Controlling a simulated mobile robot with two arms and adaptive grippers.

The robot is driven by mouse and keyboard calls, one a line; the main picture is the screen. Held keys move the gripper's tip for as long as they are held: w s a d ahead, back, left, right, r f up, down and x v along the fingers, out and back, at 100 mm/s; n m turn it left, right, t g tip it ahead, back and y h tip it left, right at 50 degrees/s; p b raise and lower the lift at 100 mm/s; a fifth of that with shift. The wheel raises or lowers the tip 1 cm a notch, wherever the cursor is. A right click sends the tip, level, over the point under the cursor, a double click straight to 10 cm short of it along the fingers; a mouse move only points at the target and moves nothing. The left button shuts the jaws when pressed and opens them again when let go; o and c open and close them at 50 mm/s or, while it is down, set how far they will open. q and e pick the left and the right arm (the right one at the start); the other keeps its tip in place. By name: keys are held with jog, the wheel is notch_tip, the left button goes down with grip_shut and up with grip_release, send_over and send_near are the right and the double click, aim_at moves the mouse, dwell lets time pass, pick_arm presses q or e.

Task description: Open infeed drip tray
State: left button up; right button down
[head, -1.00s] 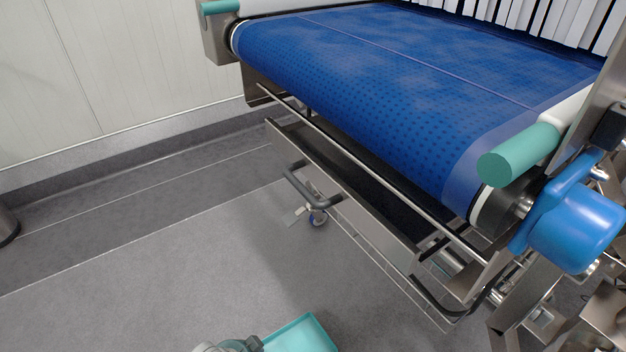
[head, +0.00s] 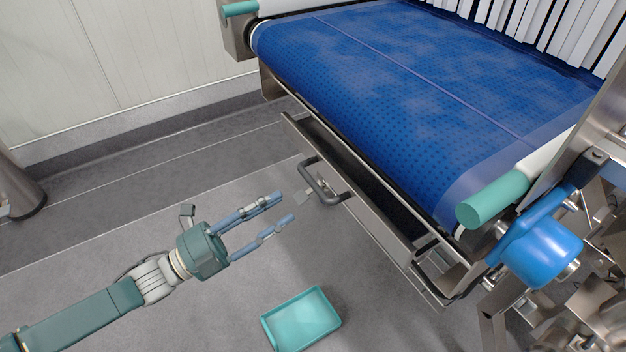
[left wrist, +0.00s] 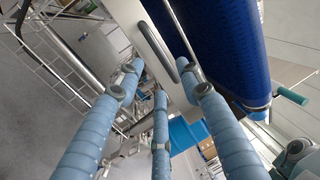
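The infeed drip tray, a long steel tray (head: 345,156), hangs under the front end of the blue conveyor belt. A dark strip of its inside shows between its front wall and the belt. In the left wrist view the spread fingers (left wrist: 163,88) point toward a pale steel panel (left wrist: 150,38) beside the belt. My right gripper is not in view.
The blue belt (head: 410,100) runs above, with teal-ended rollers and a blue motor (head: 545,250) at the right. A teal bin (head: 302,322) lies on the floor below my arm. A steel post (head: 18,190) stands at the left. The grey floor between is mostly clear.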

aim_at(313, 185)
pick_arm(q)
jog(key=x, duration=0.9)
jog(key=shift+w+d, duration=0.2)
jog(key=shift+w, duration=0.1)
grip_shut()
